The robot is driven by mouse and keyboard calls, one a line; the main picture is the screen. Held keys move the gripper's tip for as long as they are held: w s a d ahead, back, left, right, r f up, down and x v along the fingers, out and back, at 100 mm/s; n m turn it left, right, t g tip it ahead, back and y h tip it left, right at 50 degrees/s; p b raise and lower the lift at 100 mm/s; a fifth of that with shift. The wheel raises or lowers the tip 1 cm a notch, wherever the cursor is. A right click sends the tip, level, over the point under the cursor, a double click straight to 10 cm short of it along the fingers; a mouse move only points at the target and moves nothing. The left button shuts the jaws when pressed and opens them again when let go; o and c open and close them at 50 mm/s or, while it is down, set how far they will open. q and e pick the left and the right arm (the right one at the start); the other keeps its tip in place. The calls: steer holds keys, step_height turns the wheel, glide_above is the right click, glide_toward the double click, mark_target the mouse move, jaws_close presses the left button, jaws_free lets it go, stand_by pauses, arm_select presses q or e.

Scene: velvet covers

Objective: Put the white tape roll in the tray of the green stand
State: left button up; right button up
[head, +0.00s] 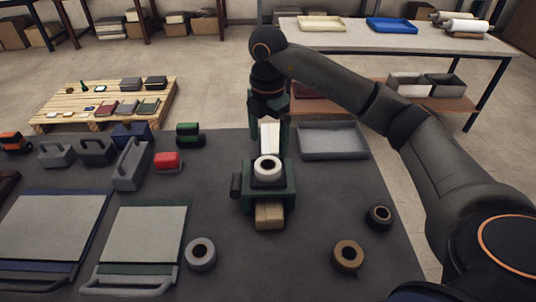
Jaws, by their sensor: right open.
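The white tape roll (268,168) lies flat, hole up, on top of the green stand (283,200) in the middle of the dark table; it looks seated in the stand's tray, though its underside is hidden. My right gripper (269,138) points down just behind the roll, open, with its fingers apart. A pale upright strip shows between the fingers; I cannot tell what it belongs to. The roll is apart from the fingers as far as I can see. My left gripper is not in view.
A grey roll (201,254), a brown roll (347,257) and a black roll (379,217) lie on the table nearby. A grey tray (333,153) is behind right. Grey caddies (131,165), a red box (168,161) and framed panels (140,245) fill the left.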

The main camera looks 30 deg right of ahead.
steer(key=shift+r, duration=1.8)
steer(key=shift+c, duration=0.2)
